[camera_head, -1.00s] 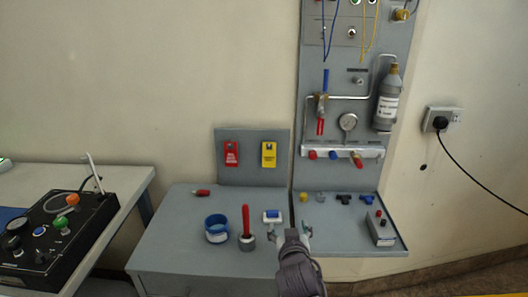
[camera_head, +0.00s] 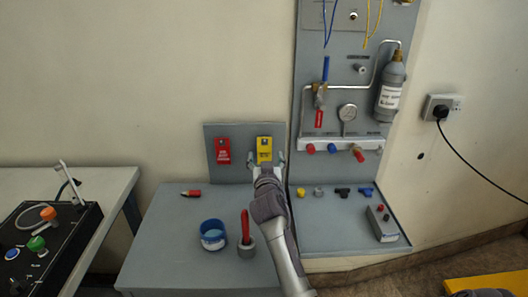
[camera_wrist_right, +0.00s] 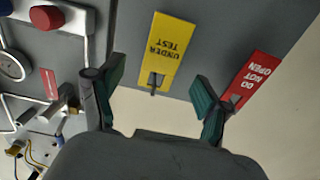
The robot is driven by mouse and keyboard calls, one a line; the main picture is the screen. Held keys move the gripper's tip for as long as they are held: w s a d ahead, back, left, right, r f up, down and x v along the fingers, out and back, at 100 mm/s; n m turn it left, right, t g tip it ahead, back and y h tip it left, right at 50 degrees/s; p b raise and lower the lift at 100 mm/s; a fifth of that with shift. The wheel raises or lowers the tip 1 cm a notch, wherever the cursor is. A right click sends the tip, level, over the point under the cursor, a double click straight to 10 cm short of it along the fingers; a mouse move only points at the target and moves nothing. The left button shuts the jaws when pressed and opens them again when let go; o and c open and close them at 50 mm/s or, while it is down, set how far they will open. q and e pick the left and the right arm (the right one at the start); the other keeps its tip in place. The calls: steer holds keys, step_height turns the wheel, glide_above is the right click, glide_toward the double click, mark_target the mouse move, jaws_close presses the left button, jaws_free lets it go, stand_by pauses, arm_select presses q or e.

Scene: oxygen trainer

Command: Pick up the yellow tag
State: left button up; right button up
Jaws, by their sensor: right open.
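The yellow tag (camera_head: 264,149) hangs on a small grey upright panel (camera_head: 214,172) behind the worktop, beside a red tag (camera_head: 223,150). In the wrist view the yellow tag (camera_wrist_right: 168,50) reads "UNDER TEST" and hangs on a small hook or peg through its hole. My right gripper (camera_head: 267,161) is open just in front of and below the yellow tag. In the wrist view my right gripper (camera_wrist_right: 158,82) has its green fingers apart, with the tag ahead of the gap between them and nothing held.
The red "DO NOT OPEN" tag (camera_wrist_right: 251,82) is close to one finger in the wrist view. A tall panel with pipes and a gauge (camera_head: 347,112) rises to the right.

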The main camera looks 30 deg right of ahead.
mark_target(264, 149)
steer(key=x, duration=0.4)
steer(key=shift+w+r+p, duration=0.15)
steer(key=shift+w+p, duration=0.1)
steer(key=shift+p, duration=0.1)
steer(key=shift+w+d, duration=0.25)
steer(key=shift+w, duration=0.05)
arm_select(q)
steer(key=shift+w+d+r, duration=0.1)
steer(key=shift+w+r, duration=0.3)
steer(key=shift+w, duration=0.3)
arm_select(e)
steer(key=c, duration=0.9)
